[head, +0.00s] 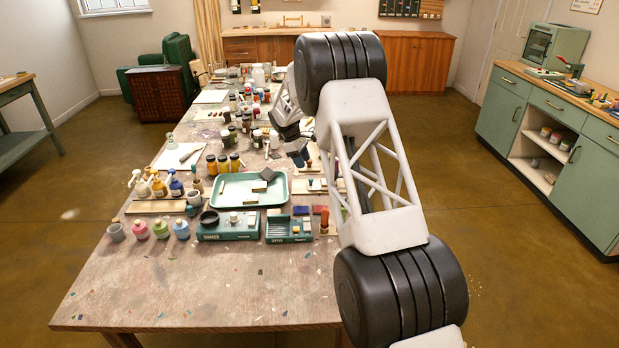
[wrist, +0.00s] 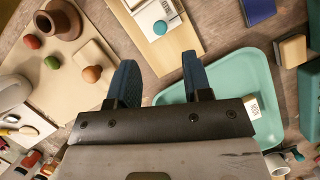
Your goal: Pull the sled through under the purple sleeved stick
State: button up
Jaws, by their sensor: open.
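My gripper (wrist: 160,77) is open, its two blue fingers apart with nothing visible between them. In the head view its dark end (head: 299,157) is over the right side of the table, near the tray's back right corner. In the wrist view a white flat piece with a teal knob (wrist: 160,28) lies on a pale wooden board (wrist: 183,42), ahead of my fingertips and cut by the top edge. It may be the sled, but I cannot tell for certain. I cannot make out a purple sleeved stick in either view; my arm hides part of the table.
A green tray (head: 226,202) holds a dark-topped block. Teal boxes (head: 228,231), pump bottles (head: 158,187) and jars (head: 223,163) crowd around it. In the wrist view a board (wrist: 75,100) carries coloured knobs and a brown cup (wrist: 60,20). The table's front is clear.

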aim_at(311, 179)
jog(key=shift+f, duration=0.1)
dwell(0.3)
jog(key=shift+x, duration=3.8)
jog(key=shift+d, duration=0.1)
grip_shut()
